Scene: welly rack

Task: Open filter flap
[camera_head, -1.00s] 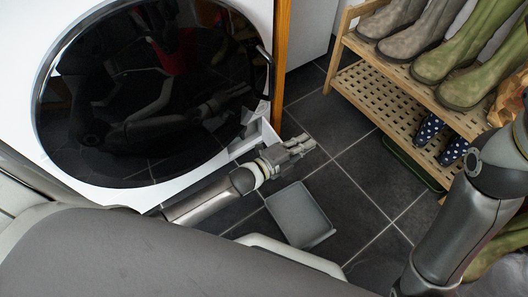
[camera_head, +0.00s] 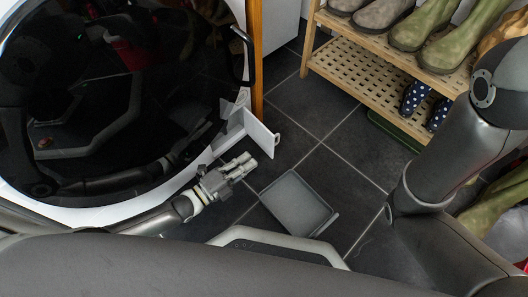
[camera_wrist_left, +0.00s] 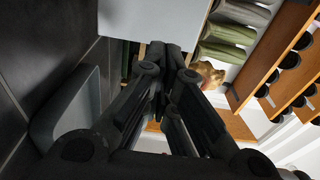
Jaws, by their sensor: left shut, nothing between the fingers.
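The filter flap (camera_head: 262,133) is a small white panel low on the right of the washing machine front (camera_head: 126,206). It stands swung out from the machine, with the opening beside it partly in view. My left gripper (camera_head: 247,163) is shut and empty, just below and left of the flap in the head view. In the left wrist view its closed fingers (camera_wrist_left: 167,55) point up toward a pale flat panel (camera_wrist_left: 150,18), which looks like the flap. I cannot tell whether they touch. My right arm shows at the right, but its gripper is out of view.
A grey tray (camera_head: 297,204) lies on the dark tiled floor near my left gripper; it also shows in the left wrist view (camera_wrist_left: 72,112). A wooden rack (camera_head: 350,66) with boots stands at the right. Tiles between tray and rack are clear.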

